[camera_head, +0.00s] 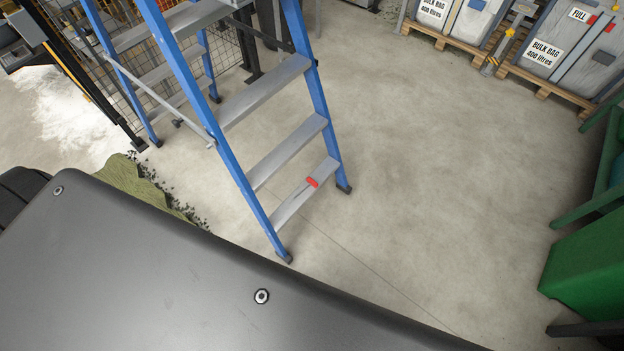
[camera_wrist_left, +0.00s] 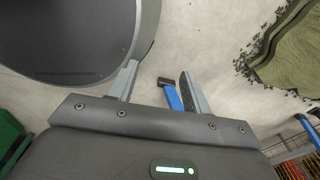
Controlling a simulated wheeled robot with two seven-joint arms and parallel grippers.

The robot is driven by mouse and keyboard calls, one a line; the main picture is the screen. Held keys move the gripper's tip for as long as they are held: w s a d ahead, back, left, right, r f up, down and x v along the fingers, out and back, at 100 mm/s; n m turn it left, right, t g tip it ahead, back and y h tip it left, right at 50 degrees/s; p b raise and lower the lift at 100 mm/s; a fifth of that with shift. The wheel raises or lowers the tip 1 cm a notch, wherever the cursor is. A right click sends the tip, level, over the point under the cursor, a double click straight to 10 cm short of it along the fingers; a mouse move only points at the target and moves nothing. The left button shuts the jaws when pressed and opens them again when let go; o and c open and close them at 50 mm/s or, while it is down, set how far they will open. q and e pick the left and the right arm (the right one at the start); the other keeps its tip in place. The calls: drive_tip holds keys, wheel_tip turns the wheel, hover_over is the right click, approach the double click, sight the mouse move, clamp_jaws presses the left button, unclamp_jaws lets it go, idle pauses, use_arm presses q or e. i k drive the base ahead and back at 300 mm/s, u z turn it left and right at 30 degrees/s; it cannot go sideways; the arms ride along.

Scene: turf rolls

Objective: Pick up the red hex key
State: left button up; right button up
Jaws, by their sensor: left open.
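The red hex key (camera_head: 311,182) lies on the lowest step (camera_head: 284,209) of a blue stepladder (camera_head: 228,147) in the head view. Its red part is near the step's right end; a thin grey line beside it may be its shaft. My left gripper (camera_wrist_left: 159,70) shows only in the left wrist view. Its two fingers are apart with nothing held. A blue ladder leg with a dark foot (camera_wrist_left: 167,82) shows between the fingers, beyond them; I cannot tell how far. The hex key is not visible in the wrist view. My right gripper is in neither view.
A green turf piece (camera_head: 140,182) with dark crumbs lies left of the ladder; turf (camera_wrist_left: 292,55) also shows in the wrist view. Bulk bags (camera_head: 565,45) on pallets stand at the back right. Green equipment (camera_head: 588,265) stands at right. The floor right of the ladder is clear.

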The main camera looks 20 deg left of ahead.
sight(310, 181)
drive_tip(key=k, duration=0.55)
drive_tip(key=u, duration=0.25)
drive_tip(key=i, duration=0.8)
drive_tip(key=u, duration=1.05)
drive_tip(key=i, duration=0.3)
drive_tip(key=u, duration=0.1)
